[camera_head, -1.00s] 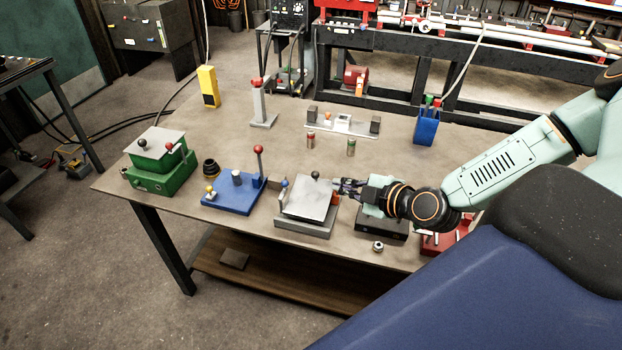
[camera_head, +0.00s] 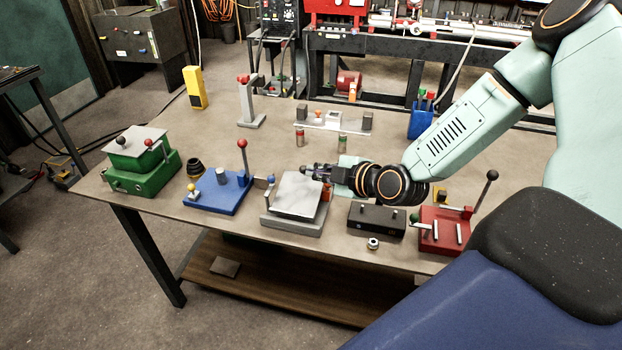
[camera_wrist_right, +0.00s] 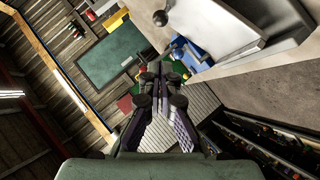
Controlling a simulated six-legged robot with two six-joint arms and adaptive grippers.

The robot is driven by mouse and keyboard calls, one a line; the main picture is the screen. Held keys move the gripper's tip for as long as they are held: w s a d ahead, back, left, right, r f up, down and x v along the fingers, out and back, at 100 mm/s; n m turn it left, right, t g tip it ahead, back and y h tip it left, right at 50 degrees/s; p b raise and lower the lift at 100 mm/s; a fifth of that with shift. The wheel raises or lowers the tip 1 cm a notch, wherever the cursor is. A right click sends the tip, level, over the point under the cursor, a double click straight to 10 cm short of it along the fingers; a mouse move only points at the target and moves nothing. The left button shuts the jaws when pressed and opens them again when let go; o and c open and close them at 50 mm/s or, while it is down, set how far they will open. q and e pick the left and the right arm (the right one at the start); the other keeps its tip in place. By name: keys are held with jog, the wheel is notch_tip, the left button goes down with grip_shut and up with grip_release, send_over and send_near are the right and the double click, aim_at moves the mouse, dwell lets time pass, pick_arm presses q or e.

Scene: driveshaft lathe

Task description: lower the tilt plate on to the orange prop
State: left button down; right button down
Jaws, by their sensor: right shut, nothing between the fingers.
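The tilt plate (camera_head: 296,197) is a pale grey square plate on a grey base (camera_head: 292,226) near the table's front edge. The orange prop (camera_head: 326,193) shows at its right side; I cannot tell whether the plate touches it. My right gripper (camera_head: 306,171) is shut and empty at the plate's far edge, in front of where the plate's dark knob stands. In the right wrist view, the knob (camera_wrist_right: 160,18) stands ahead of the shut fingers (camera_wrist_right: 160,82) and apart from them, and the plate (camera_wrist_right: 210,28) slants above its base. My left gripper is out of view.
A blue fixture (camera_head: 217,196) with a red-knobbed lever stands left of the plate. A black block (camera_head: 376,220) and a red fixture (camera_head: 442,232) stand right. A green box (camera_head: 140,168) sits further left. A small nut (camera_head: 373,243) lies in front of the black block.

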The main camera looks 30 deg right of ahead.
aim_at(311, 184)
jog(key=b+x, duration=0.1)
jog(key=x, duration=0.2)
jog(key=shift+w+a+f+b, duration=0.15)
jog(key=shift+a+b, duration=0.2)
jog(key=shift+w+d+f+b, duration=0.7)
jog(key=shift+w+d+f, duration=0.2)
jog(key=shift+d+f, duration=0.25)
jog(key=shift+w+a, duration=0.1)
jog(key=shift+w, duration=0.15)
jog(key=shift+s, duration=0.1)
jog(key=shift+d+f, duration=0.2)
jog(key=shift+d, duration=0.1)
jog(key=shift+w+d+f+b, duration=0.25)
jog(key=shift+w+f+b, duration=0.15)
jog(key=shift+f, duration=0.1)
jog(key=shift+r, duration=0.15)
